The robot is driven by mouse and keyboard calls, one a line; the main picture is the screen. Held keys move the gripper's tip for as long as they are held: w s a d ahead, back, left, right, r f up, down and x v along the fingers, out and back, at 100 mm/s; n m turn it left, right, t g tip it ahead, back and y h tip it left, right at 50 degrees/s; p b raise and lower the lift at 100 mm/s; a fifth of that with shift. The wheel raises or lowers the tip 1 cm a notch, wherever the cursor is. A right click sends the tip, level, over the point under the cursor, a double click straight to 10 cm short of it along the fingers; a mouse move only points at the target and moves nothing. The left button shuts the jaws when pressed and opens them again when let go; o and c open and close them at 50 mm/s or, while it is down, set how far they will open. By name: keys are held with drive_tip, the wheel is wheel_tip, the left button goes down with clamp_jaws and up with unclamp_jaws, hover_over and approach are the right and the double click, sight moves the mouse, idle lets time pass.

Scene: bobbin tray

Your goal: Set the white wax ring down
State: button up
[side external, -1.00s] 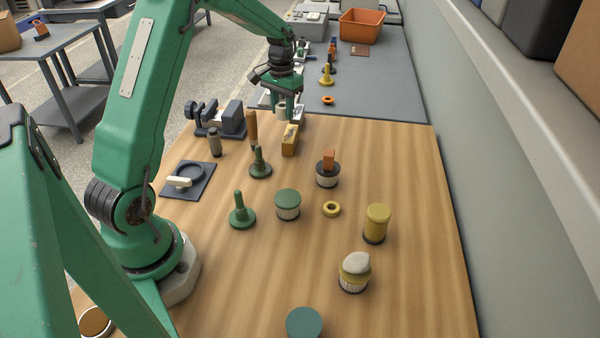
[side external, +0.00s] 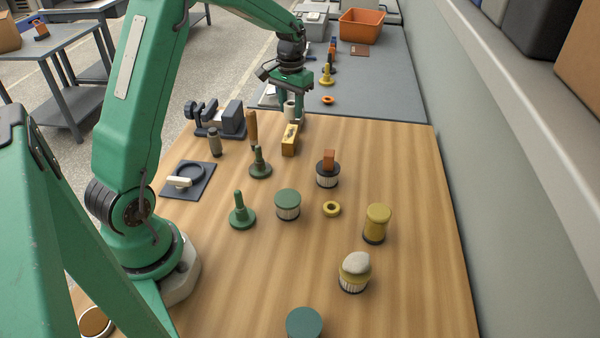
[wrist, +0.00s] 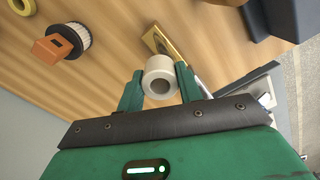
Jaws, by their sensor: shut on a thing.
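The white wax ring (wrist: 160,78) is held between the two green fingers of my gripper (wrist: 159,88), with its hole facing the wrist camera. In the side external view my gripper (side external: 290,112) is over the far edge of the wooden table (side external: 420,200), and the white ring (side external: 289,106) shows between its fingers. I cannot tell whether the ring touches the surface beneath it.
A yellow block (side external: 290,141) stands just in front of my gripper, with a wooden handle (side external: 252,125) to its left. A black-based filter with an orange block (side external: 328,160) is nearer right.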

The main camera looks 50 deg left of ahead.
drive_tip(key=shift+r, duration=0.1)
wheel_tip(320, 180, up, 5)
drive_tip(key=w+d+n, duration=0.1)
drive_tip(key=w+d, duration=0.1)
drive_tip(key=d, duration=1.3)
drive_tip(key=w+d, duration=0.2)
drive_tip(key=d, duration=1.2)
drive_tip(key=shift+s+d+f, duration=0.1)
drive_tip(key=shift+f, duration=3.9)
drive_tip(key=shift+s+d+f, duration=0.1)
drive_tip(key=shift+f, duration=3.85)
drive_tip(key=shift+f, duration=0.15)
drive_tip(key=o, duration=1)
drive_tip(key=shift+c, duration=0.2)
